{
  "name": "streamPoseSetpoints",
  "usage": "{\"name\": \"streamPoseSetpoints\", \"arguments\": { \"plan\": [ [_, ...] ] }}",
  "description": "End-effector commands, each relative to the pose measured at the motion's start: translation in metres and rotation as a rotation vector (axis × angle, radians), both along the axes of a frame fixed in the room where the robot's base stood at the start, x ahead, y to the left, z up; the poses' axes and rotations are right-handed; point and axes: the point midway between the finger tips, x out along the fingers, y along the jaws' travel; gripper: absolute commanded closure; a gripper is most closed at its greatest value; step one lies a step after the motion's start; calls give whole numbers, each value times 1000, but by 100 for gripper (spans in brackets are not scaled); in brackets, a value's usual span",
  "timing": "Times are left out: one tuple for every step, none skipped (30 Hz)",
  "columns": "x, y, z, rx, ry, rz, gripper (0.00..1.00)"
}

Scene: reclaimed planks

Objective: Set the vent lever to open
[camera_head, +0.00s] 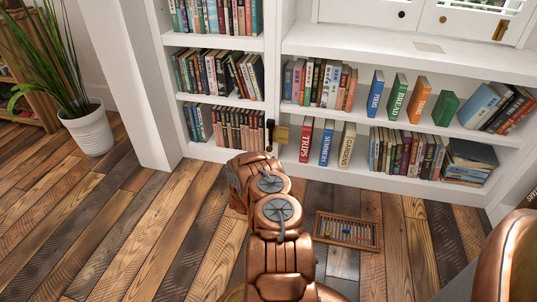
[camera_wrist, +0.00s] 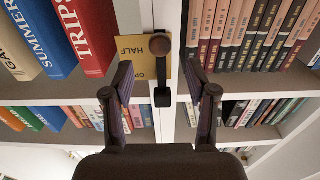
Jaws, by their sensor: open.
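The vent lever (camera_wrist: 162,97) is dark, with a round brown pivot, on a white upright of the bookcase. In the head view the lever (camera_head: 269,134) stands roughly upright. A yellow plate (camera_wrist: 131,46) beside it reads "HALF"; a second label starting "OP" is partly hidden by the lever. The plate also shows in the head view (camera_head: 282,134). My gripper (camera_wrist: 160,75) is open, one finger on each side of the lever in the wrist view. No contact shows, and I cannot tell the depth between them. My arm hides the gripper in the head view.
Books fill the shelves on both sides of the upright; a red "TRIPS" book (camera_head: 305,140) stands close to the plate. A small framed rack (camera_head: 347,231) lies on the plank floor right of my arm. A potted plant (camera_head: 91,132) stands at the left.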

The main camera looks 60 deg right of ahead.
Motion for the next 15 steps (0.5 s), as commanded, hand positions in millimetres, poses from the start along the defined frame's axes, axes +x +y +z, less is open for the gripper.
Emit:
{"name": "streamPoseSetpoints", "arguments": {
  "plan": [
    [1,-6,-2,-1,-1,-2,43],
    [2,-10,-2,-2,-1,-2,43],
    [4,-16,-2,-3,-1,-2,43],
    [5,-20,-2,-3,-1,-2,43],
    [7,-23,-2,-4,-1,-1,43],
    [9,-28,-2,-2,-2,-1,43],
    [11,-32,-2,-1,-3,-2,43],
    [12,-36,-2,-2,-2,-2,43],
    [13,-41,-2,-2,-1,-2,43],
    [15,-43,-2,-2,0,-1,43],
    [16,-46,-2,-2,-1,-2,43],
    [17,-50,-2,-2,0,-2,43],
    [18,-52,-2,-1,1,-2,43],
    [19,-54,-2,-1,1,-1,43],
    [20,-57,-1,0,0,0,43]
  ]
}}
